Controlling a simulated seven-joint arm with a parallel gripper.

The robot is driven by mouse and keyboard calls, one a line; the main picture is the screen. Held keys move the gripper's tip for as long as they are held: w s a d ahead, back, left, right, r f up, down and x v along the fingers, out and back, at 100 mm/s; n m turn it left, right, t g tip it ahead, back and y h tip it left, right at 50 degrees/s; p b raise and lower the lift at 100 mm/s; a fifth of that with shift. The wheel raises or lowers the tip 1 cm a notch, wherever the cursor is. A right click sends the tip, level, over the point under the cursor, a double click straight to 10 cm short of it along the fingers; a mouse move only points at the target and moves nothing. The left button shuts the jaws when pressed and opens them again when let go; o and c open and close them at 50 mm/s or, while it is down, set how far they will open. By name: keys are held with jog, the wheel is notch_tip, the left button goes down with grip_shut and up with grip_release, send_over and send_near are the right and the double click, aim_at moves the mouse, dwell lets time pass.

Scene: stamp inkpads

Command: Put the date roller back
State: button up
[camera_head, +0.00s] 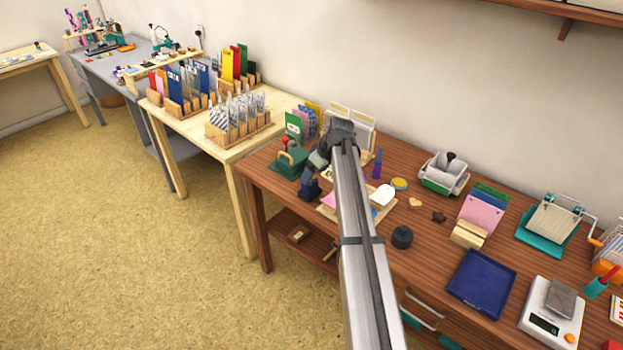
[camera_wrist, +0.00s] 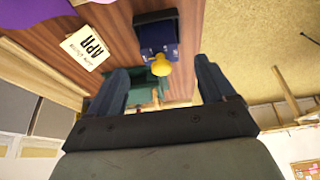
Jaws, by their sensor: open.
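A dark blue stamp-like piece (camera_head: 309,188), which looks like the date roller, stands near the front left edge of the red-brown table. In the wrist view it shows as a blue body (camera_wrist: 152,36) with a black end and a yellow knob (camera_wrist: 160,66). My gripper (camera_head: 318,160) is just above it in the head view. In the wrist view my gripper (camera_wrist: 163,75) is open, with the yellow knob appearing between its fingers and apart from both. A card reading "APR" (camera_wrist: 87,49) lies beside the blue piece. My arm hides part of the table.
Card holders (camera_head: 365,130) stand behind. A black round pot (camera_head: 402,237) and a blue tray (camera_head: 481,284) are to the right.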

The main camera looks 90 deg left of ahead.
jog(key=v, duration=0.6)
dwell(0.5)
